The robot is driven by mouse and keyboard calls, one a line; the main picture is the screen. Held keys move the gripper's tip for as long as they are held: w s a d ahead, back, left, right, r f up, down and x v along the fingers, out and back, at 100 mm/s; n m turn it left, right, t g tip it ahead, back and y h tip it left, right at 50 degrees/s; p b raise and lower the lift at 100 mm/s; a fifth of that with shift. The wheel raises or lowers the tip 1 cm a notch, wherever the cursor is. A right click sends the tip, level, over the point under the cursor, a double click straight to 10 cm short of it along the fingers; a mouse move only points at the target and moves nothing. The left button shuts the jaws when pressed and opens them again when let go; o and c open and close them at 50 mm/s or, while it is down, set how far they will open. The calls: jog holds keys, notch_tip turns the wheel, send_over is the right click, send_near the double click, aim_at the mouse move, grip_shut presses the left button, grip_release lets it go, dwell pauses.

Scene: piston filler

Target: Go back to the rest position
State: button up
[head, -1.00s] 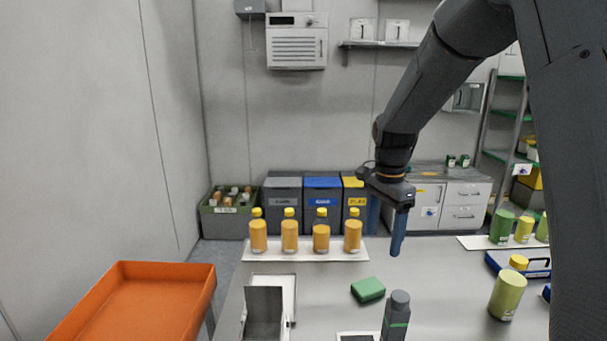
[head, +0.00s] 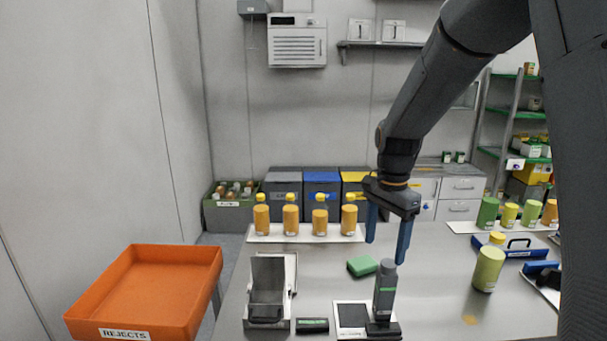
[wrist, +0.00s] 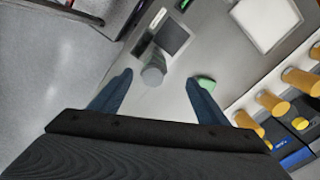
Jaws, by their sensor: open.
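My gripper (head: 388,240) hangs at the end of my arm with its two blue fingers pointing down, spread apart and empty. It is above the steel table (head: 440,300), to the right of the row of bottles. In the wrist view both fingers of my gripper (wrist: 158,88) show, with nothing held between them. A grey device with a green band (head: 385,290) stands upright on the table below it, apart from the fingers. A green block (head: 362,266) lies beside that device.
Several orange bottles with yellow caps (head: 290,218) stand on a white mat. An orange rejects tray (head: 150,290) is at left. A steel chute (head: 268,290) and a flat scale-like plate (head: 351,316) are in front. A yellow-green bottle (head: 487,270) and blue-handled items (head: 518,248) stand right.

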jog(key=s+f+n+b, duration=0.8)
jog(key=s+f+n, duration=0.4)
jog(key=s+f, duration=0.3)
jog(key=s, duration=0.3)
jog(key=shift+s+t+b, duration=0.2)
jog(key=shift+t+b, duration=0.1)
jog(key=shift+t, duration=0.1)
jog(key=shift+d+f, duration=0.1)
